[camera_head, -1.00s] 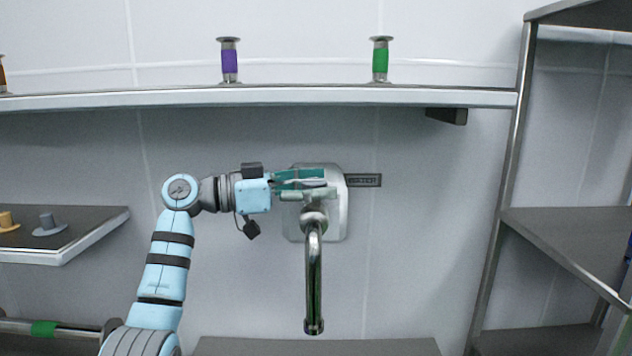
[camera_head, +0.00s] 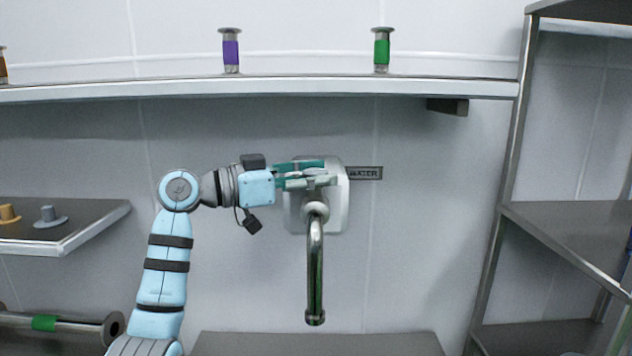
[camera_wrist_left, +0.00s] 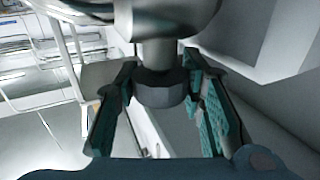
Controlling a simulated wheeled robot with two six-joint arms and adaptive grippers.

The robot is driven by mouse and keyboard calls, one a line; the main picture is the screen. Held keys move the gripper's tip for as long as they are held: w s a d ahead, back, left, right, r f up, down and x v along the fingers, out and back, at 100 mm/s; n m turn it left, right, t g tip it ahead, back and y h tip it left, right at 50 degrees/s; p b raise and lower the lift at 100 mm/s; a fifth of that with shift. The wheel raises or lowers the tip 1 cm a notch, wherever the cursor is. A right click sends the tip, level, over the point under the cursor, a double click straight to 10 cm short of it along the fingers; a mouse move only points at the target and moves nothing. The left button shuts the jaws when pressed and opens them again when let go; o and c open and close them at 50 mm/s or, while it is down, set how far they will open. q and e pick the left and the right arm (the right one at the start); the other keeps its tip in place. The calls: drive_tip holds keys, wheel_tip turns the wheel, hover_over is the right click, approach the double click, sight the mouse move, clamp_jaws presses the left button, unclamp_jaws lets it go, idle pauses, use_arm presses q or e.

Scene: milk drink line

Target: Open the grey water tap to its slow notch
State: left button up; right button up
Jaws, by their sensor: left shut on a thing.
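The grey water tap (camera_head: 315,265) stands out from a pale plate on the wall, its spout curving and hanging downward. My left gripper (camera_head: 322,173) reaches in from the left, level, just above the spout's base, with its teal fingers one above the other. In the left wrist view, the fingers are on both sides of a dark grey faceted knob (camera_wrist_left: 160,88) on a paler stem, and the gripper is shut on it. In the head view the fingers mostly cover this knob, so its turn angle cannot be read. My right gripper is not in view.
A "WATER" label (camera_head: 365,173) is right of the wall plate (camera_head: 338,215). A long shelf (camera_head: 420,88) above holds a purple-banded piece (camera_head: 231,52) and a green-banded piece (camera_head: 381,50). A side shelf (camera_head: 95,228) is at left, a metal rack (camera_head: 505,165) at right.

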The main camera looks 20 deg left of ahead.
use_arm(q)
drive_tip(key=shift+f+n+t+y, duration=0.15)
drive_tip(key=shift+n+t+y, duration=0.55)
drive_tip(key=shift+t, duration=0.2)
drive_tip(key=shift+n+t+y+p, duration=0.4)
drive_tip(key=shift+n+t+y, duration=0.8)
drive_tip(key=shift+n+y, duration=0.3)
drive_tip(key=shift+y, duration=0.3)
drive_tip(key=o, duration=1.2)
drive_tip(key=shift+w, duration=0.1)
drive_tip(key=shift+c, duration=0.2)
drive_tip(key=v, duration=1.1)
drive_tip(key=shift+s, duration=0.4)
